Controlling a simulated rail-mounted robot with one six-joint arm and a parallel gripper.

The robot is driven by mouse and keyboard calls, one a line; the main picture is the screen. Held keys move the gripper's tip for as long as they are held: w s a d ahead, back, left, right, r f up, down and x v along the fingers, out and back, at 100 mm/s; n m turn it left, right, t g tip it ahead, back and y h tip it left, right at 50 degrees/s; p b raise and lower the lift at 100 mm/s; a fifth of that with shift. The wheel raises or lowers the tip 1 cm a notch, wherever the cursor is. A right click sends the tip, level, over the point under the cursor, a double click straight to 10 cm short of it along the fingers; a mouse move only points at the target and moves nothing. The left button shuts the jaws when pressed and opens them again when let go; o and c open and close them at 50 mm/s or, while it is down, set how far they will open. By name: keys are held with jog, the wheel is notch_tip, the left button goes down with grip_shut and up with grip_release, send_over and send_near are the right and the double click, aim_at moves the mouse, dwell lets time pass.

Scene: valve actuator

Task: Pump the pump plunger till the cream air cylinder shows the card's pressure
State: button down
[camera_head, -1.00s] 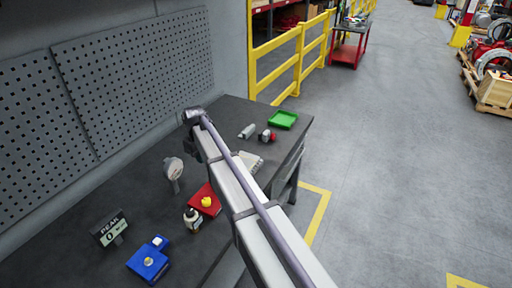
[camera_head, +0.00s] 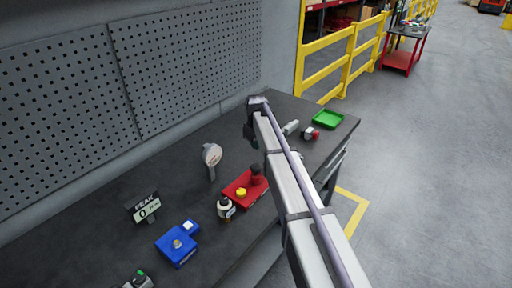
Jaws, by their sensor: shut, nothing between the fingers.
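A red block (camera_head: 235,193) with a yellow knob (camera_head: 241,192) and a dark upright knob (camera_head: 257,175) sits on the bench; I cannot tell whether this is the pump plunger. A small cream and black bottle-like thing (camera_head: 226,208) stands in front of it. A cream round-headed piece on a stem (camera_head: 211,156) stands behind. No pressure card or dial is readable. My gripper (camera_head: 249,133) is the small dark end hanging at the arm's far tip, above the bench behind the red block, apart from these things and empty.
A blue block (camera_head: 177,244) with a knob lies at the front left. A grey piece with a green button (camera_head: 138,280) is cut by the lower edge. A green tray (camera_head: 328,119) and a grey-red part (camera_head: 311,133) lie far right. A pegboard (camera_head: 185,65) borders the bench.

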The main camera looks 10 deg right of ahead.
aim_at(256, 166)
notch_tip(256, 166, down, 9)
jog(key=b, duration=0.7)
jog(key=shift+f+b, duration=0.15)
jog(key=shift+b, duration=0.15)
jog(key=shift+f, duration=0.1)
notch_tip(256, 166, down, 3)
jog(key=b, duration=0.3)
jog(key=shift+s+r, duration=0.15)
jog(key=shift+r, duration=0.25)
notch_tip(256, 166, up, 14)
jog(key=p, duration=1.4)
jog(key=shift+p, duration=0.35)
